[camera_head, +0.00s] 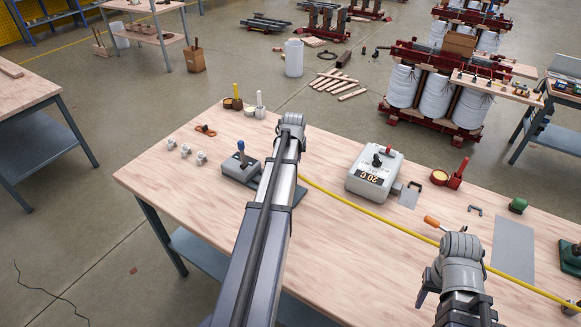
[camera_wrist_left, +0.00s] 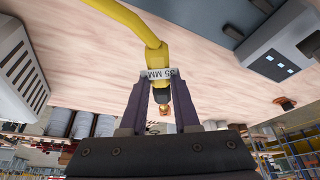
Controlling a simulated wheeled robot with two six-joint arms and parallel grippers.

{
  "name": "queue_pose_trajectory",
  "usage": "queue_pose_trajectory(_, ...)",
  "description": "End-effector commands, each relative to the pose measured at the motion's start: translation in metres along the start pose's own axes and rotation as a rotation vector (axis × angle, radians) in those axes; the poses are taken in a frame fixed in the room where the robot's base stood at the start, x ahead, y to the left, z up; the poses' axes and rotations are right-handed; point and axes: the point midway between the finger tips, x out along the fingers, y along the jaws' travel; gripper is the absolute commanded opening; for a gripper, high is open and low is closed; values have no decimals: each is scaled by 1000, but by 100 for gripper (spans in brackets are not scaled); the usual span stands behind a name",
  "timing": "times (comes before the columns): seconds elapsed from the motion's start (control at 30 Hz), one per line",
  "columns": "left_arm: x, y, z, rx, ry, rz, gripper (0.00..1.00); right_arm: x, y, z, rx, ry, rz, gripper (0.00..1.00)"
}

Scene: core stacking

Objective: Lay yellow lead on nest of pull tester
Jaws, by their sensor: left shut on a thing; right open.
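The yellow lead (camera_head: 400,228) runs from beside my left wrist across the table to the lower right edge. In the left wrist view my left gripper (camera_wrist_left: 160,88) is shut on the yellow lead (camera_wrist_left: 150,32) at its end, by a white "35 MM" label. A copper-coloured tip shows beyond the fingers. A grey device (camera_head: 232,172) with a blue-knobbed lever and dark base plate, seemingly the pull tester, stands left of my left wrist; it also shows in the left wrist view (camera_wrist_left: 262,62). Its nest cannot be made out. My right gripper (camera_head: 427,285) is open, partly hidden by its wrist.
Cups and upright tools (camera_head: 250,110) stand at the back edge. A grey sheet (camera_head: 513,250) and an orange-handled tool (camera_head: 432,222) lie at right. The front left tabletop is clear.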

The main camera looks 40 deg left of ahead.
Motion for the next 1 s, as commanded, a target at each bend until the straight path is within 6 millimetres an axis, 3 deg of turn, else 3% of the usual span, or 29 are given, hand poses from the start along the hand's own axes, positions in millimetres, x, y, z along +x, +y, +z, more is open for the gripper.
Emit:
queue_pose_trajectory(0.03, -12, 2, 10, -79, -1, -34, 0, -7, 1, 0, 0, 0, 0, 50)
queue_pose_trajectory(0.2, -32, 1, 33, -397, -1, -165, 0, -17, 2, 1, 0, 0, 0, 50)
queue_pose_trajectory(0.5, -59, -5, 63, -843, 3, -347, 0, -30, 3, 2, 0, 0, 0, 50)
queue_pose_trajectory(0.7, -65, -8, 71, -965, 6, -396, 0, -32, 3, 2, 0, 0, 0, 50)
queue_pose_trajectory(1.0, -65, -8, 72, -978, 5, -400, 0, -32, 3, 2, 0, 0, 0, 50)
